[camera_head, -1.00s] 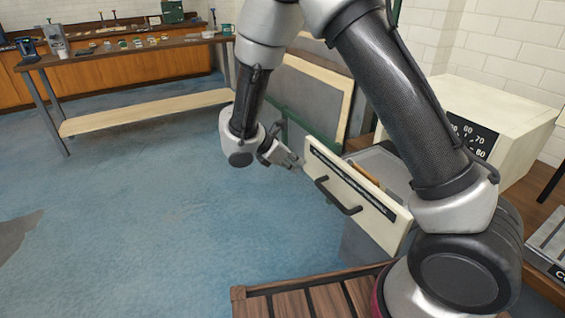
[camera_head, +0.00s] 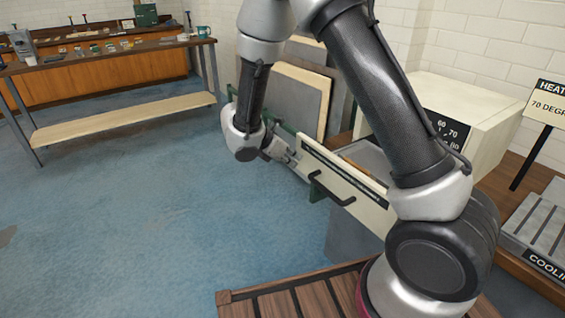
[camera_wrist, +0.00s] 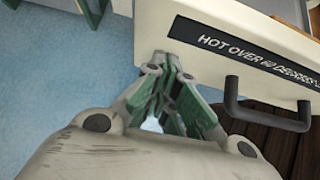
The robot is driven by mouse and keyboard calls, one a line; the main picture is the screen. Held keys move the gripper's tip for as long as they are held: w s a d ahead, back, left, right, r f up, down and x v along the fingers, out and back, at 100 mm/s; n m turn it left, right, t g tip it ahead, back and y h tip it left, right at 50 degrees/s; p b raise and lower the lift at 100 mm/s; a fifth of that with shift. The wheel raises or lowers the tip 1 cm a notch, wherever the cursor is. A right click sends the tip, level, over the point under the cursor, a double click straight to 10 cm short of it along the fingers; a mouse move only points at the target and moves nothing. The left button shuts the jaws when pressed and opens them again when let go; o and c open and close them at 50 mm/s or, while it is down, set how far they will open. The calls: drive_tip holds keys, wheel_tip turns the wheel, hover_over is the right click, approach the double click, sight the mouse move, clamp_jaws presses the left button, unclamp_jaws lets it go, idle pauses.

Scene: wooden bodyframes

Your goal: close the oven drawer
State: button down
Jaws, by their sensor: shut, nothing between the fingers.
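The oven drawer's cream front panel (camera_head: 372,206) stands pulled out from the oven (camera_head: 462,112), with a black label strip and a black handle (camera_head: 330,190). Part of its open inside shows behind the front. My gripper (camera_head: 293,158) is shut and empty at the left end of the panel. In the wrist view the fingertips (camera_wrist: 170,62) lie close to the panel's left part (camera_wrist: 160,25), left of the handle (camera_wrist: 265,105). I cannot tell whether they touch it. My arm hides part of the drawer and the oven.
A slatted wooden surface (camera_head: 285,297) lies in front below the drawer. Framed panels (camera_head: 292,95) lean behind my gripper. A sign (camera_head: 549,104) and a grey cooling rack (camera_head: 540,228) are at right. Blue floor (camera_head: 130,215) is free at left.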

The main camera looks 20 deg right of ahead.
drive_tip(key=w+d, duration=0.2)
drive_tip(key=d, duration=0.6)
drive_tip(key=w+d, duration=0.3)
drive_tip(key=d, duration=0.5)
drive_tip(key=w+d, duration=0.3)
drive_tip(key=d, duration=0.6)
drive_tip(key=shift+w+d, duration=0.2)
drive_tip(key=shift+d, duration=0.2)
drive_tip(key=shift+r, duration=0.15)
